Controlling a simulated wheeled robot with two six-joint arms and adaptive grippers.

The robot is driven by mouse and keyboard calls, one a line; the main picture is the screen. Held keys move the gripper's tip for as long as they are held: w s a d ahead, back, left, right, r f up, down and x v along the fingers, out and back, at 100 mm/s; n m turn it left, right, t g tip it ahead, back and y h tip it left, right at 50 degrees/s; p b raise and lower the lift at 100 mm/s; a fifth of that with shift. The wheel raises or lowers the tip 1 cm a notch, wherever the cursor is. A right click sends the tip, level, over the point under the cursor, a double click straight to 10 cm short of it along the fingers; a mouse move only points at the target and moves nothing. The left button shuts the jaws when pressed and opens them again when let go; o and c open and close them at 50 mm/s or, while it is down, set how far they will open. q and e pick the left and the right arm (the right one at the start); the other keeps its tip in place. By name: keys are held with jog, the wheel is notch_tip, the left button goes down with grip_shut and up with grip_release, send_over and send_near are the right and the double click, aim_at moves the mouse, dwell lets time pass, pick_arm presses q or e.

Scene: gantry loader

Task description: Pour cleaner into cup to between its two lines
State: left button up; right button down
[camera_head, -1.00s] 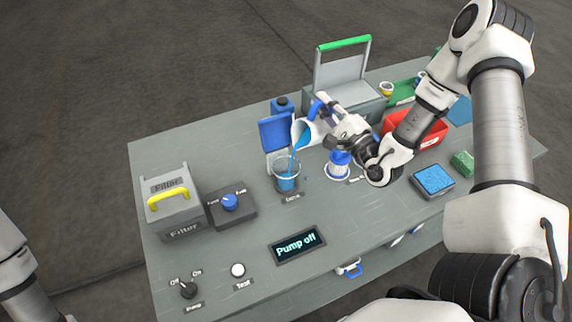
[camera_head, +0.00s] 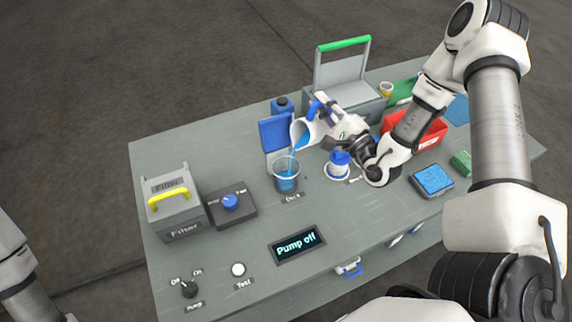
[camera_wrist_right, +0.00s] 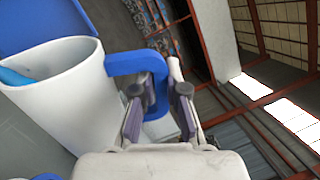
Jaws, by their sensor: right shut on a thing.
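My right gripper (camera_head: 332,112) is shut on the blue handle of a white jug (camera_head: 306,133). In the right wrist view the gripper (camera_wrist_right: 157,100) has its pads on either side of that handle, and blue cleaner shows inside the jug (camera_wrist_right: 60,85). The jug is tilted to the left above a clear cup (camera_head: 286,172). A thin blue stream runs from its lip into the cup. Blue liquid stands in the cup's lower part. The cup's two lines are too small to make out. My left gripper is out of view; only part of the left arm shows.
A blue open lid or panel (camera_head: 275,133) stands behind the cup. A white and blue filter-like part (camera_head: 339,166) sits right of it. A red bin (camera_head: 427,132) is right.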

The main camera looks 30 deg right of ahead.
jog(key=f+b, duration=0.1)
jog(key=d+f+m+b, duration=0.1)
jog(key=f+m+b, duration=0.1)
jog(key=shift+w+d+f+h+b, duration=0.15)
jog(key=shift+d+f+h+b, duration=0.2)
jog(key=shift+h+b, duration=0.05)
jog(key=m, duration=0.1)
jog(key=d+r+m+p, duration=0.1)
jog(key=m, duration=0.1)
jog(key=shift+w+d+r+h, duration=0.1)
jog(key=shift+w+d+h, duration=0.1)
jog(key=shift+w+h, duration=0.1)
jog(key=shift+w+d+r+m, duration=0.1)
jog(key=shift+d+r+m, duration=0.15)
jog(key=shift+m, duration=0.15)
jog(key=shift+d+f+m, duration=0.15)
jog(key=shift+d+m, duration=0.05)
jog(key=shift+m, duration=0.2)
